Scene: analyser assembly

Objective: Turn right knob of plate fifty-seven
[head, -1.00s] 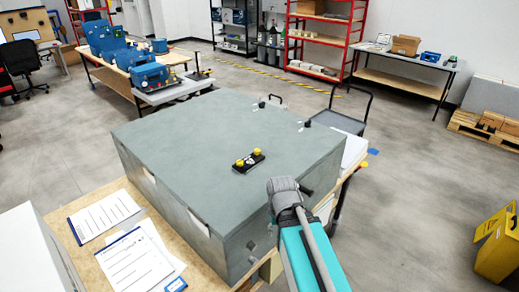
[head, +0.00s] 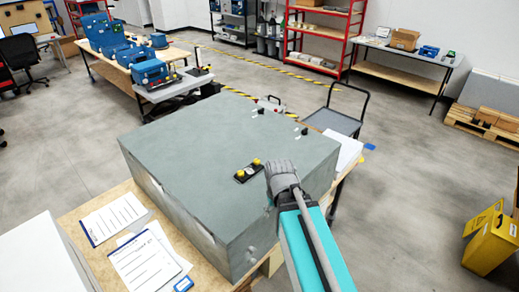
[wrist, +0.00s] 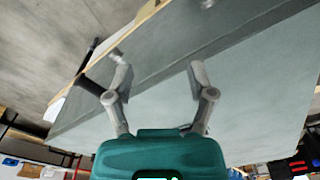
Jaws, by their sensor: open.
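A small black plate (head: 249,171) with two yellow knobs lies on the top of the large grey-green box. Its right knob (head: 257,162) and left knob (head: 240,173) both show in the head view. The plate's number cannot be read. My gripper (wrist: 160,78) is open, with two grey fingers spread apart and nothing between them. In the head view my arm's end is just right of the plate, and the fingers are mostly hidden there. In the wrist view the box surface lies beyond the fingers; I cannot make out the knobs there.
The grey-green box (head: 185,150) stands on a wooden table (head: 85,207) with printed sheets (head: 145,262) at the left. Two small black fittings sit near its far right edge. A trolley (head: 335,122) stands behind. The floor at the right is open, with a yellow bin (head: 492,245).

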